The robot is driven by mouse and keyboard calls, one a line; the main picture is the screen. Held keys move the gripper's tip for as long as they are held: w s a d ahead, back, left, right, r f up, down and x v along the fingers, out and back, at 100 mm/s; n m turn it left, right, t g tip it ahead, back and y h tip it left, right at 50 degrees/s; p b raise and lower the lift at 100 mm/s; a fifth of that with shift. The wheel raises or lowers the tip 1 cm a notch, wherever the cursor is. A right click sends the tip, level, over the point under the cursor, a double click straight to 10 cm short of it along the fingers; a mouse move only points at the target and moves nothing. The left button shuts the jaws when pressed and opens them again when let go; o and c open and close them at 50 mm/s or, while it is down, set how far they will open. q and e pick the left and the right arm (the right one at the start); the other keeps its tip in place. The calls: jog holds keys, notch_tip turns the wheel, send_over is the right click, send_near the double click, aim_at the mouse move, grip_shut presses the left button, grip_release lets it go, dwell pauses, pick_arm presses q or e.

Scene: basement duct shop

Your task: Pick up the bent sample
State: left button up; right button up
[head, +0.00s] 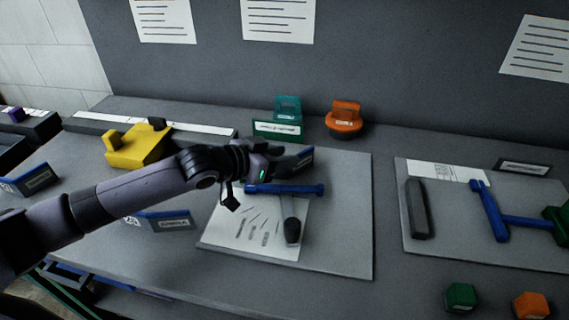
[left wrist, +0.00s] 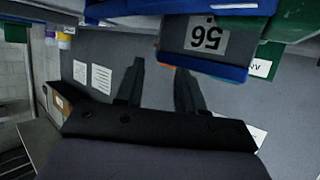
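I cannot pick out a clearly bent sample in either view. A blue bar (head: 284,189) with a pale stem and dark end (head: 292,231) lies on the middle grey board (head: 345,215), partly over a printed sheet (head: 250,238). On the right board (head: 450,250) lie a straight dark grey bar (head: 417,209) and a blue T-shaped piece (head: 489,211). My left gripper (head: 270,149) is just above and behind the middle blue bar, apart from it. In the left wrist view my fingers (left wrist: 159,66) stand apart with nothing between them. My right gripper is out of view.
Teal (head: 287,108) and orange (head: 344,117) items stand at the back. Green (head: 460,297) and orange (head: 531,305) blocks sit at the front right. A blue bin marked 56 (left wrist: 210,72) shows in the left wrist view.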

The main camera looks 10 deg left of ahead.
aim_at(300, 154)
pick_arm(q)
jog(key=shift+x, duration=2.25)
jog(key=shift+d+r, duration=0.1)
jog(key=shift+r, duration=0.05)
grip_shut()
